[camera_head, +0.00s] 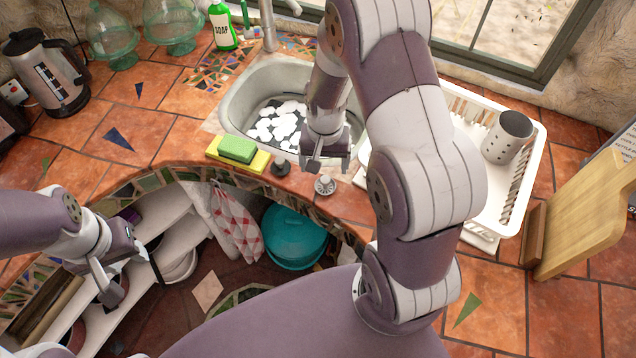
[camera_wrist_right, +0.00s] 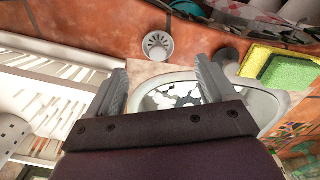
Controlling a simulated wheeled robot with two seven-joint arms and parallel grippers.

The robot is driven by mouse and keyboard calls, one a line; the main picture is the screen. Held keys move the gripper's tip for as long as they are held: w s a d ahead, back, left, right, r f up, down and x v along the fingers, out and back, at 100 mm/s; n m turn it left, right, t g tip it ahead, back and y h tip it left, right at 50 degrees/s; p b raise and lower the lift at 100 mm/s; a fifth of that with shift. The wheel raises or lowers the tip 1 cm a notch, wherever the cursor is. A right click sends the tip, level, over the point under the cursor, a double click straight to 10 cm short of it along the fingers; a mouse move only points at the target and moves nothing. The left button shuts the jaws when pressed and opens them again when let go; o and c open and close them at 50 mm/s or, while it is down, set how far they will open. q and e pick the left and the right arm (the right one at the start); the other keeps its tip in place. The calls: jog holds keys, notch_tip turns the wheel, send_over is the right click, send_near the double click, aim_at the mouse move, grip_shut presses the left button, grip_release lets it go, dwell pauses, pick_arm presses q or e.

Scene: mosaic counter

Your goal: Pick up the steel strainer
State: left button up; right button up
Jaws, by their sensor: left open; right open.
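The steel strainer (camera_head: 325,185) is a small round metal sink strainer with a perforated face. It lies on the tiled counter strip in front of the sink. It also shows in the right wrist view (camera_wrist_right: 158,45), beyond the fingertips and between their lines. My right gripper (camera_head: 327,165) is open and empty, just on the sink side of the strainer and apart from it in the picture. In the wrist view its two fingers (camera_wrist_right: 162,72) are spread wide. My left gripper (camera_head: 124,278) is open and empty at lower left, in front of the shelves, far from the strainer.
The sink (camera_head: 238,103) is behind the strainer. A dark stopper-like piece (camera_head: 280,166) and a green sponge (camera_head: 237,149) on a yellow one (camera_head: 257,163) lie to its left. A white dish rack (camera_head: 490,215) is to the right. The counter edge is close in front.

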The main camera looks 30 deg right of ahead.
aim_at(325, 179)
jog(key=f, duration=0.2)
jog(key=f+p, duration=0.1)
jog(key=f, duration=0.2)
jog(key=f+p, duration=0.1)
jog(key=f, duration=0.2)
jog(key=shift+d+f, duration=0.1)
jog(key=shift+d, duration=0.2)
jog(key=shift+w+f, duration=0.2)
jog(key=shift+f, duration=0.2)
jog(key=shift+s+r, duration=0.1)
jog(key=shift+s, duration=0.05)
jog(key=c, duration=0.9)
jog(key=shift+c, duration=1.1)
